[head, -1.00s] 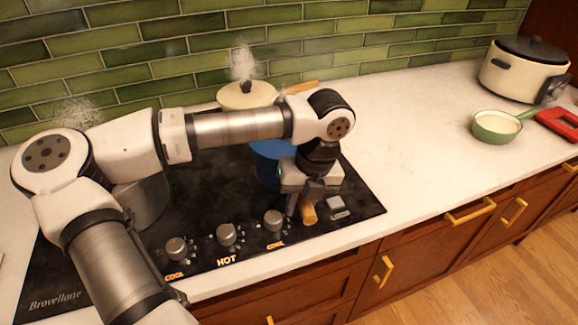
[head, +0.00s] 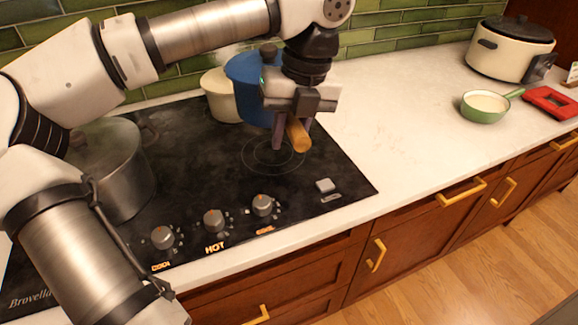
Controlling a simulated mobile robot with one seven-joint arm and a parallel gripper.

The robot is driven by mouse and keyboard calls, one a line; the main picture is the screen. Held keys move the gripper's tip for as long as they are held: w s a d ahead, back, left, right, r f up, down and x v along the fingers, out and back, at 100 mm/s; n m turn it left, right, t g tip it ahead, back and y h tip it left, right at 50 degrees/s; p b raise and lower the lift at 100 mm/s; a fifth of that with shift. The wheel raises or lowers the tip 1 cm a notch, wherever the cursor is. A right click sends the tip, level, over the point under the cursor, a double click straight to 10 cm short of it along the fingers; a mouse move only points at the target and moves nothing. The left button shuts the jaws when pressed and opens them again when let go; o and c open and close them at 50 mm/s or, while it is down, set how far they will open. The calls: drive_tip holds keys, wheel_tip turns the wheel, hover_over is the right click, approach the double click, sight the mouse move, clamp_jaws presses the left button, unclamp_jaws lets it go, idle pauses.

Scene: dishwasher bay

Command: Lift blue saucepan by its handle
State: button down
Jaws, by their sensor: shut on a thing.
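The blue saucepan (head: 246,88) is up in the air above the back right part of the black cooktop (head: 190,170). Its wooden handle (head: 298,135) points toward the front. My gripper (head: 289,130) is shut on this handle, and the handle's end sticks out below and in front of the fingers. My wrist hides the right side of the saucepan, and its inside does not show. The burner ring (head: 272,153) below the gripper is bare.
A cream pot (head: 220,100) stands at the back of the cooktop, partly behind the saucepan. A large steel pot (head: 115,180) stands at the left. A green pan (head: 482,109), a red item (head: 552,101) and a cream cooker (head: 508,55) stand on the right counter. The middle counter is clear.

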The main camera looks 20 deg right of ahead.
wheel_tip(320, 180, up, 7)
drive_tip(key=shift+f, duration=0.1)
drive_tip(key=shift+r+p, duration=1.3)
drive_tip(key=shift+r, duration=0.5)
drive_tip(key=shift+f, duration=0.1)
